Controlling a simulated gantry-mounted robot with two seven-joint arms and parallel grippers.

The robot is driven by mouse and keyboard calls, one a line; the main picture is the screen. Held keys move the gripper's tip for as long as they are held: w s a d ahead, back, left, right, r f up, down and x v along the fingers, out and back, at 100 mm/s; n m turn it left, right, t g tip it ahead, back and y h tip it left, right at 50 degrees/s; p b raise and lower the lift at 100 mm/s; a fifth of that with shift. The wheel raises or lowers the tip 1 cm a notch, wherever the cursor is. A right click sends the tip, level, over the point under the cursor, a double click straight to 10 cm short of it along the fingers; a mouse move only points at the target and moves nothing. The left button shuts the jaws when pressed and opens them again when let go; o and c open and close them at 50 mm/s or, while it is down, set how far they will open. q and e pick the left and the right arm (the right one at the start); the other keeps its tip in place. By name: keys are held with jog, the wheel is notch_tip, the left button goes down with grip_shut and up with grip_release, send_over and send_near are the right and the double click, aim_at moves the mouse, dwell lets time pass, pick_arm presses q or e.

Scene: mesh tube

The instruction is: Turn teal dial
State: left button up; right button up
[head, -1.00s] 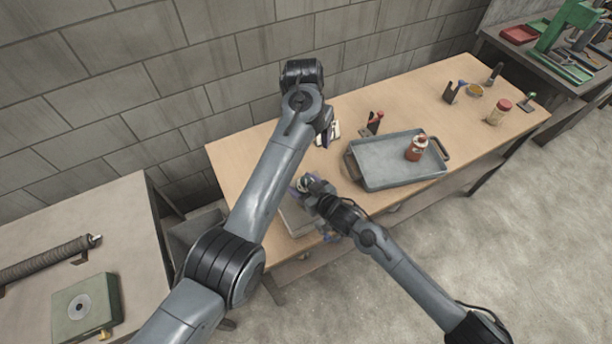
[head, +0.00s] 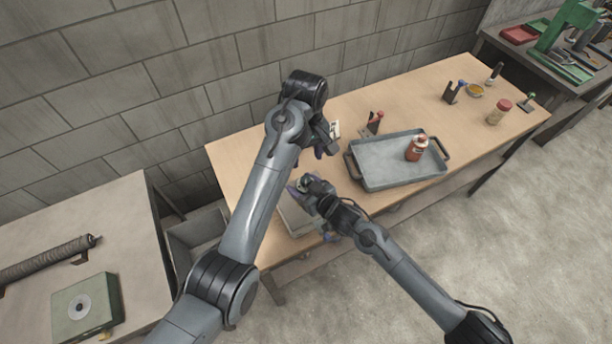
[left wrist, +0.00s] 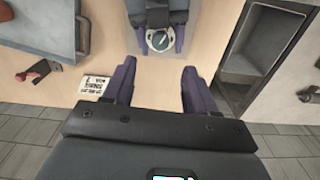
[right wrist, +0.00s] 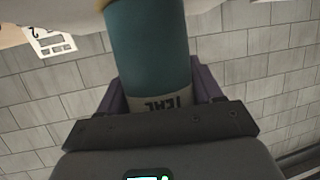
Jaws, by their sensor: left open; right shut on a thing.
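The teal dial (right wrist: 148,50) fills the middle of the right wrist view as a thick teal cylinder with a pale band lettered TEAL. My right gripper (head: 303,187) is shut on it, a purple finger at each side. The left wrist view shows a round pale end face with a dark teal mark (left wrist: 160,40) between the right gripper's fingers, which seems to be the dial's end. My left gripper (left wrist: 158,70) is open and empty, its fingers pointing toward that face but apart from it. In the head view the right hand largely hides the dial.
A lettered card (left wrist: 95,85) lies beside the left gripper. A grey tray (head: 385,179) with a red bottle (head: 416,148) is right of the grippers. A red-handled tool in a holder (head: 374,122) stands behind the tray. A grey box (head: 293,218) is under my right gripper.

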aim_at(306, 179)
pick_arm(q)
notch_tip(306, 179, down, 10)
jog(key=shift+f, duration=0.15)
dwell(0.3)
grip_shut()
jog(key=n, duration=0.5)
jog(key=shift+n, duration=0.3)
grip_release()
jog(key=shift+r, duration=0.2)
notch_tip(306, 179, up, 12)
jog(key=shift+f, duration=0.25)
dwell(0.5)
